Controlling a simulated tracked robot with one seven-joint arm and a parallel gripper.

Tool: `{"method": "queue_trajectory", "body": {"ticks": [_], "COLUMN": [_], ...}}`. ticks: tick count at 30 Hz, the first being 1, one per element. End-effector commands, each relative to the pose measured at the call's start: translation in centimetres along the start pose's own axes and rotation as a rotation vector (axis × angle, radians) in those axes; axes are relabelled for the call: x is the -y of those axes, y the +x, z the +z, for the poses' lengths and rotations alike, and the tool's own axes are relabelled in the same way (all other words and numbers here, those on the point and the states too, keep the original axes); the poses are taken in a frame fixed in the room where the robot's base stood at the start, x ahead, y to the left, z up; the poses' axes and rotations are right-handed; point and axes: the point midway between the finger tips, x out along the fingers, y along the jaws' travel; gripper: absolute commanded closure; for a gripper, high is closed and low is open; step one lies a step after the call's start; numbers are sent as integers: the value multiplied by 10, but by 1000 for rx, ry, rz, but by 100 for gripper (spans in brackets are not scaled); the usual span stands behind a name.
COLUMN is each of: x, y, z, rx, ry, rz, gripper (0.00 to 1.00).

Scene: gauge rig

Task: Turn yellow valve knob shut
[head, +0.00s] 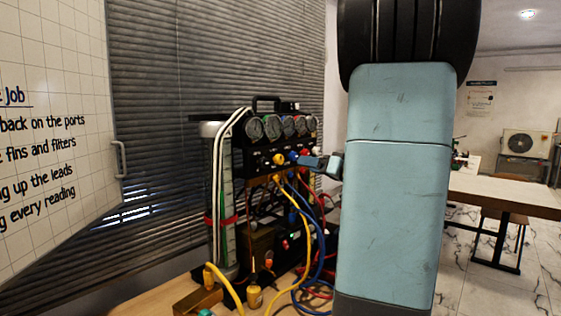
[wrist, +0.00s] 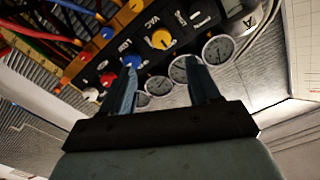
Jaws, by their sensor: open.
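The yellow valve knob (head: 279,158) is on the front of the black gauge rig, at the left of its knob row. In the wrist view the yellow knob (wrist: 161,39), beside the label VAC, shows beyond the gap between my fingertips. My gripper (head: 305,161) is at the rig's front, to the right of the yellow knob in the head view. In the wrist view my gripper (wrist: 162,61) is open with nothing between its fingers. The left fingertip overlaps the edge of the blue knob (wrist: 132,61); I cannot tell whether they touch.
Red (wrist: 106,80) and white (wrist: 90,94) knobs continue the row. Several round gauges (wrist: 217,50) line the rig beside the knobs. Yellow, blue and red hoses (head: 318,240) hang below the rig.

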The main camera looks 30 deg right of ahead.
Motion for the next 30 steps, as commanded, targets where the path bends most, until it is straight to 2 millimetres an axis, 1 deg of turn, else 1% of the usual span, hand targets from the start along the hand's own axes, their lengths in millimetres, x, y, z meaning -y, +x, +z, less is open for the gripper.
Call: {"method": "queue_trajectory", "body": {"ticks": [1, 12, 18, 21, 24, 30], "x": [1, 2, 2, 3, 3, 3], "y": [8, 74, 104, 115, 122, 126], "z": [1, 2, 2, 2, 2, 2], "rx": [2, 4, 4, 5, 4, 4], "ry": [1, 3, 2, 2, 2, 2], "rz": [-2, -5, -4, -5, -4, -4], "gripper": [39, 39, 39, 39, 39, 39]}}
